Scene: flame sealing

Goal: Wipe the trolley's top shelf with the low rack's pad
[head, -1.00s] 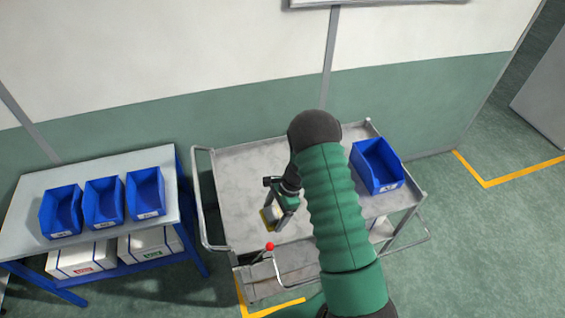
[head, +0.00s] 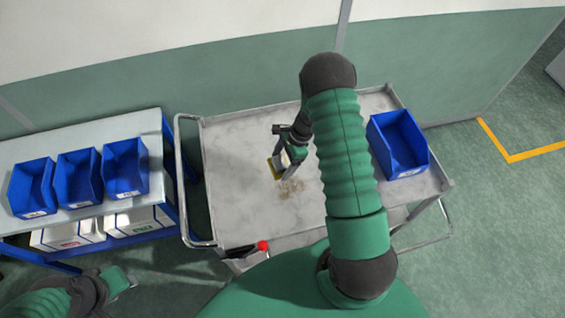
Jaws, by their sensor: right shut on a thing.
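The trolley's top shelf (head: 240,215) is a grey metal tray with a brown smudge (head: 290,188) near its middle. My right gripper (head: 287,154) is shut on the pad (head: 278,165), a small block with a yellowish edge. It holds the pad at the shelf, just above the smudge in the picture; I cannot tell whether the pad touches the surface. My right arm hides part of the shelf. My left gripper (head: 122,281) is low at the left, clear of the trolley; its jaw opening is unclear.
A blue bin (head: 398,145) stands on the shelf's right end. A red-knobbed lever (head: 262,246) is at the trolley's front. The low rack (head: 85,140) at the left holds several blue bins above white boxes (head: 140,219). The shelf's left part is clear.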

